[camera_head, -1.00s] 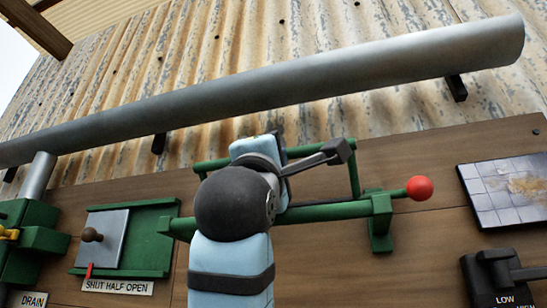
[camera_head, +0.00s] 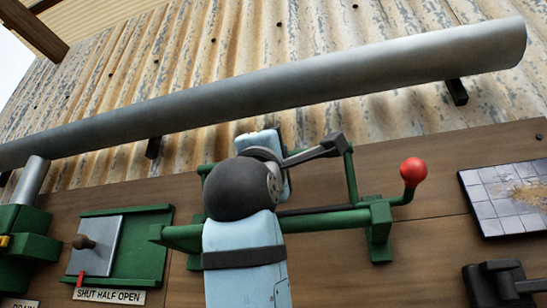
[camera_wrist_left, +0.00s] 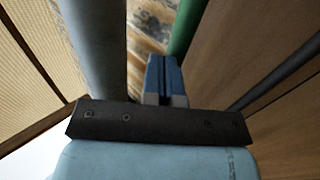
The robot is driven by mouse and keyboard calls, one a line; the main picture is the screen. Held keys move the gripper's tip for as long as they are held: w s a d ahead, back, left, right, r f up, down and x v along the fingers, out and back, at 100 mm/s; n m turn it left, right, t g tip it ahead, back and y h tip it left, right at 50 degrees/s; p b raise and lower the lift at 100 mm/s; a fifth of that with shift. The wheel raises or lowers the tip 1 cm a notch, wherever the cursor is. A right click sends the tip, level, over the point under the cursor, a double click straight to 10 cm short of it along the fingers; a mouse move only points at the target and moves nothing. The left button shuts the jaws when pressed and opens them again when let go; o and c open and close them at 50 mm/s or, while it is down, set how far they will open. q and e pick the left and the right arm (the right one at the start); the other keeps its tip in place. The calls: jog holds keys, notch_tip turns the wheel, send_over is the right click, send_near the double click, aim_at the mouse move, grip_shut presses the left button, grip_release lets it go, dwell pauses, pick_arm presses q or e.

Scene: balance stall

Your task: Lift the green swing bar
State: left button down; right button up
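The green swing bar (camera_head: 350,177) is a frame on the wooden board, joined to a lower green shaft (camera_head: 335,219). A red ball (camera_head: 413,171) tips its bent lever, which points upward. My left arm rises in front of the bar in the head view and hides its middle and my fingertips. In the left wrist view my left gripper (camera_wrist_left: 166,78) has its blue fingers together. A green bar (camera_wrist_left: 186,28) runs just beyond and right of them; I cannot tell whether they touch. My right gripper is not in view.
A long grey pipe (camera_head: 400,70) slants above the board, close left of the fingers in the left wrist view (camera_wrist_left: 95,45). A sliding plate (camera_head: 95,246) is left, a tiled panel (camera_head: 510,195) and a black switch (camera_head: 495,285) are right.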

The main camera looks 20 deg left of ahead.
pick_arm(q)
jog(key=p+x, duration=0.1)
jog(key=x, duration=0.2)
jog(key=shift+w, duration=0.35)
jog(key=shift+w+r, duration=0.15)
jog(key=shift+w+g+p, duration=0.35)
jog(key=shift+w+g, duration=0.1)
jog(key=shift+g, duration=0.25)
